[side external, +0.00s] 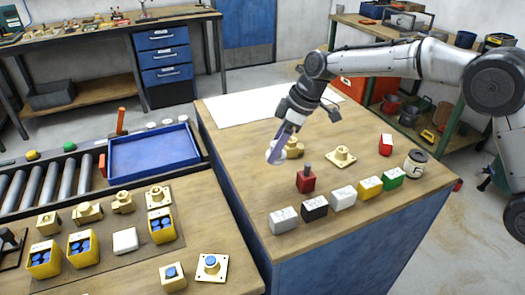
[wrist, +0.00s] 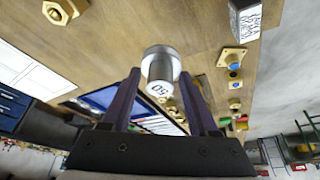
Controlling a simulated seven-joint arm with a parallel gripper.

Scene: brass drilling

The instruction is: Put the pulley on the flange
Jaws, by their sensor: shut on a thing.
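My gripper (side external: 281,143) is shut on a short grey and white cylinder (wrist: 160,66) with a wider round end and a label that looks like "50". In the side view this cylinder is a pale shape (side external: 273,156) low over the table, partly hidden by the fingers. I cannot tell whether it touches the table. No piece is plainly a grooved pulley. A brass flange (side external: 341,156) with a square base and raised hub stands on the table, right of my gripper. The gripper (wrist: 160,88) also shows in the wrist view.
A brass fitting (side external: 294,148) lies close beside my gripper. A red block with a grey post (side external: 306,182) stands in front. Several labelled blocks, including a black one (side external: 314,207), line the front edge. A blue tray (side external: 155,150) is left.

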